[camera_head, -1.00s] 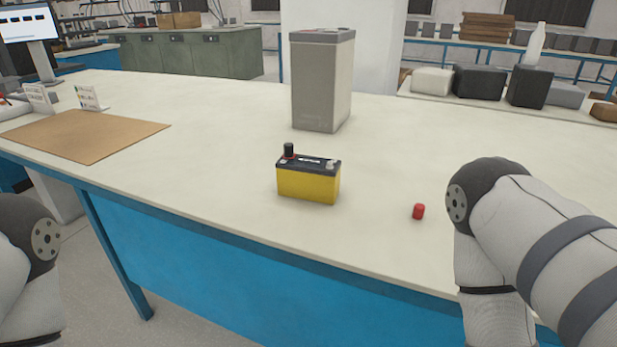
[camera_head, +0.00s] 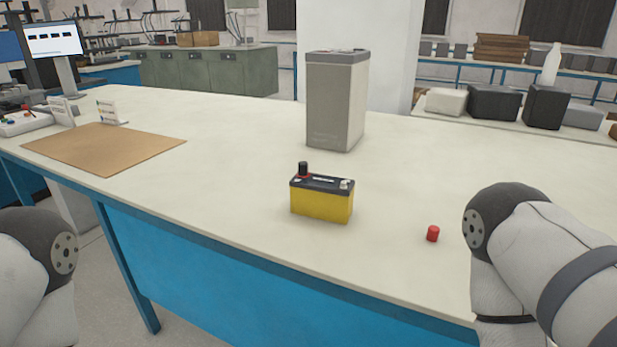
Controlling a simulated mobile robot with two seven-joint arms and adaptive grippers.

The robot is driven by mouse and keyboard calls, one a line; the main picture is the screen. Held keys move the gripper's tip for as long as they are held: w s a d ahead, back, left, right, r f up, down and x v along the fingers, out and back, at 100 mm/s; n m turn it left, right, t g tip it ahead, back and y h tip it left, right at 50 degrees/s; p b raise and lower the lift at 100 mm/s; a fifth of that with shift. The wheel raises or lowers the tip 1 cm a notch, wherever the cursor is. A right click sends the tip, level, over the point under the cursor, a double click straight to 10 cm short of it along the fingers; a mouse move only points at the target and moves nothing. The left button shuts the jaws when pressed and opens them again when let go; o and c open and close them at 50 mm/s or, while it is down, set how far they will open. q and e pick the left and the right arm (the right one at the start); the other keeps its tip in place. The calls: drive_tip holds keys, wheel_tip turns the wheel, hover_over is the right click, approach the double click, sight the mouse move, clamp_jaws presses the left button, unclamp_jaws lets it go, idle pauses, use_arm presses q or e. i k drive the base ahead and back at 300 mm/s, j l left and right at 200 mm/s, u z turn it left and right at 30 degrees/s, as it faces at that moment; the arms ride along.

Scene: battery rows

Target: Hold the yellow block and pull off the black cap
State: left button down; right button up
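The yellow block (camera_head: 321,204) is a small battery with a black top, standing upright on the white table. The black cap (camera_head: 303,168) sits on the left end of its top, over a bit of red. A bare light terminal shows at the right end of the top. A small red cap (camera_head: 433,233) lies on the table to the right of the block. My arms show at the lower left and lower right edges, apart from the block. Neither gripper is in the picture.
A tall grey battery (camera_head: 335,103) stands behind the yellow block. A brown mat (camera_head: 105,149) lies at the left of the white table (camera_head: 230,170).

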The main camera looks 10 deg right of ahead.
sight(302, 166)
drive_tip(key=i+j+z, duration=0.15)
drive_tip(key=j+z, duration=0.2)
drive_tip(key=i+j+z, duration=0.15)
drive_tip(key=j+z, duration=0.55)
drive_tip(key=j, duration=0.2)
drive_tip(key=k+l, duration=0.7)
drive_tip(key=i+j, duration=0.7)
drive_tip(key=i, duration=0.05)
